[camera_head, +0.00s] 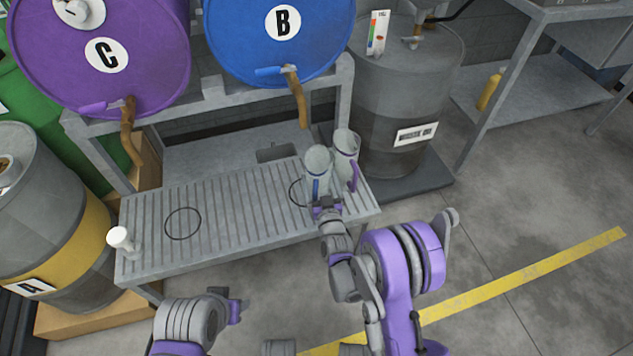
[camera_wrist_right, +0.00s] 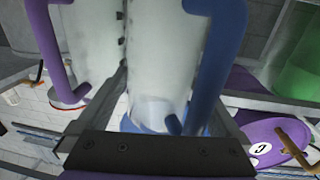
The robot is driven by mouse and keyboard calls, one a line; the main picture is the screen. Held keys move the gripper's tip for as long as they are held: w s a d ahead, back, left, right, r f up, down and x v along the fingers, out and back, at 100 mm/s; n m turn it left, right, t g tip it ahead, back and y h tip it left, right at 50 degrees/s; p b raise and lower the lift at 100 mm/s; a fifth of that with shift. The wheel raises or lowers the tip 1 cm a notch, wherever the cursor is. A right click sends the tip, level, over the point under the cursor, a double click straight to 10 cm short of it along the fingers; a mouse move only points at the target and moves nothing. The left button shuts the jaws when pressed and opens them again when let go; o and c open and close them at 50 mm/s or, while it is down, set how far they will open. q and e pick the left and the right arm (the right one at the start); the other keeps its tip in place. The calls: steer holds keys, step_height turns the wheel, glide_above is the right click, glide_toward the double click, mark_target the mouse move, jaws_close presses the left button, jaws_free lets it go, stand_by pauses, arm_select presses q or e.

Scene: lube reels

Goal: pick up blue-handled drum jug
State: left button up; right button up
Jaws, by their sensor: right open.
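The blue-handled jug (camera_head: 316,164) stands upright at the right end of the slatted bench, translucent and pale, its blue handle facing me. In the right wrist view the jug (camera_wrist_right: 155,60) fills the middle, and its blue handle (camera_wrist_right: 214,60) shows near the finger on the right side. My right gripper (camera_head: 327,206) is open right in front of this jug; its fingers (camera_wrist_right: 165,110) stand either side of the lower jug in that picture. Contact cannot be told. My left gripper (camera_head: 236,306) is low, away from the bench; its jaws are unclear.
A purple-handled jug (camera_head: 346,145) stands close behind and to the right. A small white container (camera_head: 121,239) is at the left end of the slatted bench (camera_head: 235,210). Purple drum C (camera_head: 150,60) and blue drum B (camera_head: 325,50) have taps above. A grey drum (camera_head: 400,110) stands right.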

steer(key=shift+s+r, duration=0.1)
steer(key=shift+c, duration=0.7)
steer(key=c, duration=1.2)
